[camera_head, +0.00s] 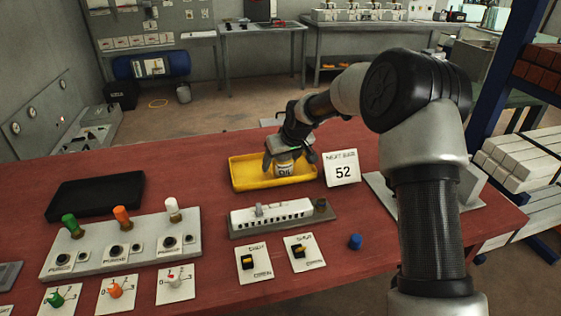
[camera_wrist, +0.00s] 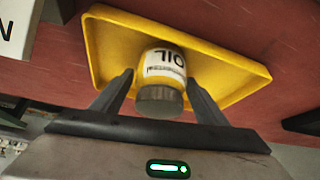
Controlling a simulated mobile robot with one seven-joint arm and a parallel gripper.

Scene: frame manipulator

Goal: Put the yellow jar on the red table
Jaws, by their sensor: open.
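The yellow jar (camera_head: 284,164) has a white label reading OIL and a grey lid. It stands in a yellow tray (camera_head: 243,178) on the red table (camera_head: 212,284). The wrist view shows the jar (camera_wrist: 163,75) with its lid toward my gripper and the tray (camera_wrist: 105,45) around it. My gripper (camera_head: 283,160) is over the jar. In the wrist view its two fingers (camera_wrist: 160,88) are on either side of the lid, with small gaps visible. The jar's lid is mostly hidden by my gripper in the head view.
A control panel (camera_head: 118,246) with colored knobs and a black tray (camera_head: 96,194) are at left. A blue cap (camera_head: 355,241) lies at front right, with bare table around it.

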